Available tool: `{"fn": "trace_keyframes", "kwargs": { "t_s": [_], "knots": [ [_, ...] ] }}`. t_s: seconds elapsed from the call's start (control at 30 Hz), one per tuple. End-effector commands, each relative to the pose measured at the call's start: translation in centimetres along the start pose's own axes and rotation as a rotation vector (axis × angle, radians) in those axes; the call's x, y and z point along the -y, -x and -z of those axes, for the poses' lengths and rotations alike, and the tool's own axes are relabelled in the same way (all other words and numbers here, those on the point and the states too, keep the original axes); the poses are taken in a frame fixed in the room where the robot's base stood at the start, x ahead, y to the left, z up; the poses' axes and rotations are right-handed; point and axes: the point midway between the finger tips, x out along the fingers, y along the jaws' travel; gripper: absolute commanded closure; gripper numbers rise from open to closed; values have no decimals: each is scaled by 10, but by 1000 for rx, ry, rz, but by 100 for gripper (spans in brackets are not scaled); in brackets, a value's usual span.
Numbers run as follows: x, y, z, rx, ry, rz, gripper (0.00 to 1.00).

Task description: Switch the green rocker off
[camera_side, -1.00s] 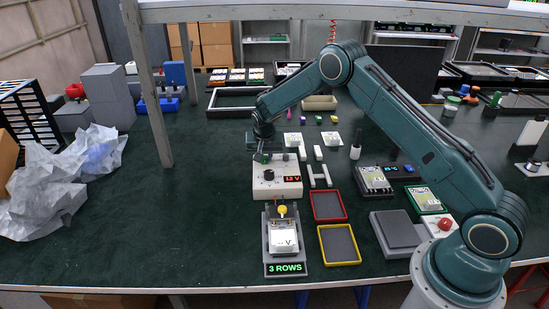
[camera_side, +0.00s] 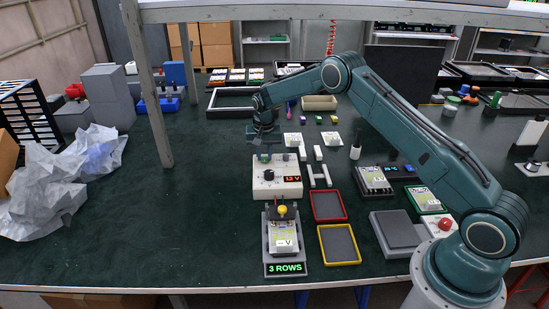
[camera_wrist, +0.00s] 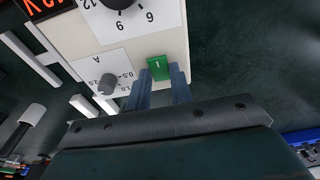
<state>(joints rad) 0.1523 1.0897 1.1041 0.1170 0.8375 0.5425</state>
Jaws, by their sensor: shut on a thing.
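The green rocker (camera_wrist: 157,68) sits near the edge of a pale control box (camera_wrist: 165,22), with a white bar mark on its face. My gripper (camera_wrist: 162,70) has its two blue-grey fingers at the rocker's sides, a narrow gap between them. In the side view my gripper (camera_side: 263,152) is over the back left of the same box (camera_side: 285,190). The rocker is too small there to read its tilt. The box has a black dial (camera_wrist: 122,5), a smaller grey knob (camera_wrist: 107,83) and a red lit voltage display (camera_side: 292,179).
In front of the box stands a grey fixture (camera_side: 287,256) with a yellow knob and a "3 ROWS" sign. Red (camera_side: 328,219) and yellow (camera_side: 339,260) rimmed trays lie to its right.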

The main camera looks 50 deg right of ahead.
Motion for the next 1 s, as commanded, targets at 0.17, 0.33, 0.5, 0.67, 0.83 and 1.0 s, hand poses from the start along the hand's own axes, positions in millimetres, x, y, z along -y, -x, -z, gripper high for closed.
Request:
{"fn": "trace_keyframes", "kwargs": {
  "t_s": [0.17, 0.33, 0.5, 0.67, 0.83, 1.0],
  "knots": [
    [1, 0, 0, -1, 2, 2, 76],
    [0, 0, 0, -1, 2, 1, 56],
    [0, 0, 0, -1, 1, 1, 56],
    [0, 3, 0, -2, 1, 1, 56],
    [0, 13, 0, -2, 1, 1, 56],
    [1, 33, 0, -3, 1, 2, 56]
  ]
}}
